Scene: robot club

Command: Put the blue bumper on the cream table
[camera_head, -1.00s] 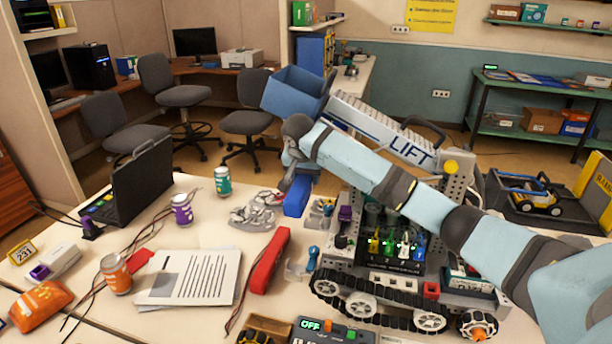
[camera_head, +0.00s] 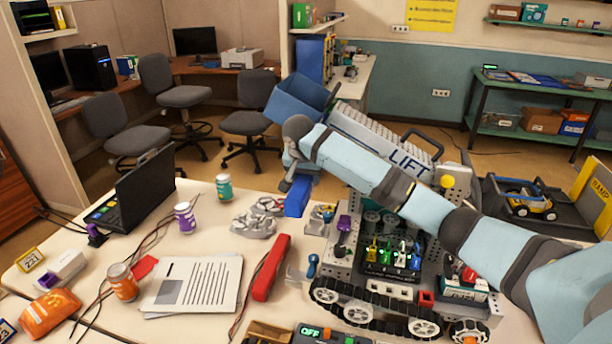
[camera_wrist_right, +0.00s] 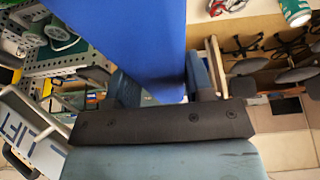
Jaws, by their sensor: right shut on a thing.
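The blue bumper (camera_head: 298,197) is a plain blue block. It hangs from my right gripper (camera_head: 290,182), above the far side of the cream table (camera_head: 205,335), left of the tracked robot (camera_head: 375,308). In the right wrist view the bumper (camera_wrist_right: 125,40) fills the upper middle, and the two fingers (camera_wrist_right: 160,88) are shut on it. A gap between its underside and the table is hard to judge. My left gripper is not in view.
A red bar (camera_head: 271,268), papers (camera_head: 175,310), grey crumpled pieces (camera_head: 253,226), a green can (camera_head: 224,187), a purple can (camera_head: 185,217) and an orange can (camera_head: 122,282) lie or stand on the table. A black laptop (camera_head: 145,195) stands at the left. Loose cables cross between them.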

